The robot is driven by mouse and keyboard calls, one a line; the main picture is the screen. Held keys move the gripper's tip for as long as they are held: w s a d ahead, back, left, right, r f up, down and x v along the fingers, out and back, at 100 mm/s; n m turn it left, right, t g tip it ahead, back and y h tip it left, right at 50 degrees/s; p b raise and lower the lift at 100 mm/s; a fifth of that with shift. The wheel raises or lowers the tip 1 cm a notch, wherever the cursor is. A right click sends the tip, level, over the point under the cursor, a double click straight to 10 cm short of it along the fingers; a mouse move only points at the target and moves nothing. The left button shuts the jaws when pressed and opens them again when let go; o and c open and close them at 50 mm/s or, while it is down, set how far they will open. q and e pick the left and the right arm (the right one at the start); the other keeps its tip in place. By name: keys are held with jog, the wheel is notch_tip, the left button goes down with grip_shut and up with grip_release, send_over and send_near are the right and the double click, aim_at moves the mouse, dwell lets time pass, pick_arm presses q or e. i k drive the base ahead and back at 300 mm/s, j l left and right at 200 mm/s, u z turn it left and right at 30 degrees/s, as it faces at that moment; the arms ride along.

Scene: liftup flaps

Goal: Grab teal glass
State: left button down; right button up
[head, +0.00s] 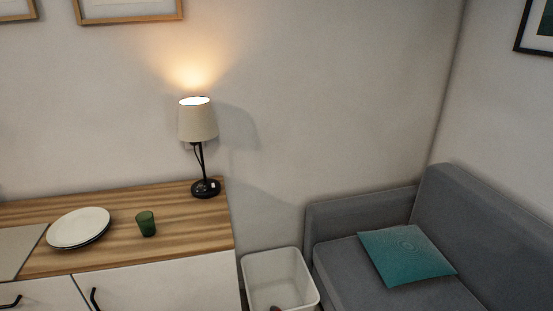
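A small green-teal glass (146,224) stands upright on the wooden top of the cabinet (190,246). It is to the right of a stack of white plates (78,228) and in front of the lamp, with a gap on both sides. Neither my left nor my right gripper shows in the head view, so nothing is seen touching the glass.
A lit table lamp (198,122) stands at the cabinet's back right corner. A white bin (279,281) is on the floor between the cabinet and a grey sofa (350,217) with a teal cushion (407,256). The wood right of the glass is clear.

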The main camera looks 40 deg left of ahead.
aim_at(144, 219)
jog(key=u, duration=2.25)
jog(key=i+j, duration=0.2)
jog(key=i, duration=0.2)
jog(key=i+j+u, duration=0.15)
jog(key=i, duration=0.3)
